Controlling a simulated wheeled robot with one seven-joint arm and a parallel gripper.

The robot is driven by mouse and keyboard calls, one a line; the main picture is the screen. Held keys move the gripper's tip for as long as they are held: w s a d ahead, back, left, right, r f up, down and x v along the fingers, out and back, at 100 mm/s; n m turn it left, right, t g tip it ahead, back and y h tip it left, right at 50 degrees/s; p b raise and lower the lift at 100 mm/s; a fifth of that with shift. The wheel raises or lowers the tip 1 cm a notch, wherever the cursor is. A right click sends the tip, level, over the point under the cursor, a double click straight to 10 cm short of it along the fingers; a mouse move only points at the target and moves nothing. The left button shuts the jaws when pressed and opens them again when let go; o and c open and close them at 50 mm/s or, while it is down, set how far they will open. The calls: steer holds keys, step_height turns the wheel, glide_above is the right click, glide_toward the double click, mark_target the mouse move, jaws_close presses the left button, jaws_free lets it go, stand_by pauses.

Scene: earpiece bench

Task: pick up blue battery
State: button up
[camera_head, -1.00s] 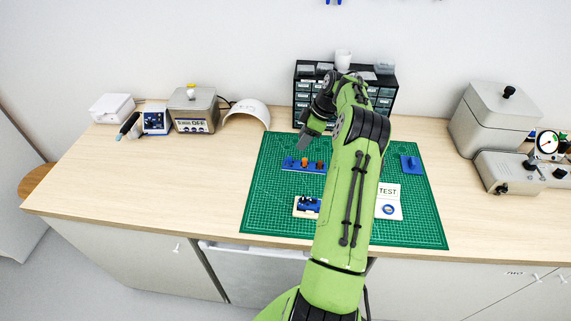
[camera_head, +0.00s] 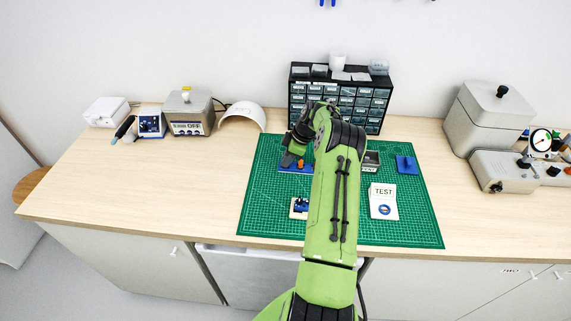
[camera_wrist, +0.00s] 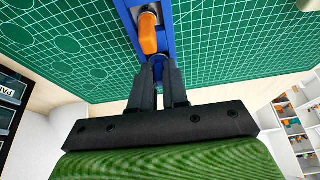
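A blue rack (camera_wrist: 169,14) stands on the green mat; it also shows in the head view (camera_head: 290,171). In the wrist view a small round blue piece (camera_wrist: 158,61), which looks like the blue battery, is at the end of the rack. An orange piece (camera_wrist: 148,34) stands in the rack beside it. My gripper (camera_wrist: 158,72) is down at the rack, with its two dark fingers apart on either side of the blue piece. I cannot tell if they press on it. In the head view my gripper (camera_head: 288,159) hides the blue piece.
The green mat (camera_head: 262,205) also holds a small blue item (camera_head: 298,205) on a pale base, a TEST card (camera_head: 383,200) and a blue block (camera_head: 406,165). A black drawer cabinet (camera_head: 380,95) stands behind.

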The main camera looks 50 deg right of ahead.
jaws_close()
steer(key=shift+r, duration=0.1)
step_height(320, 180, up, 10)
stand_by(0.9)
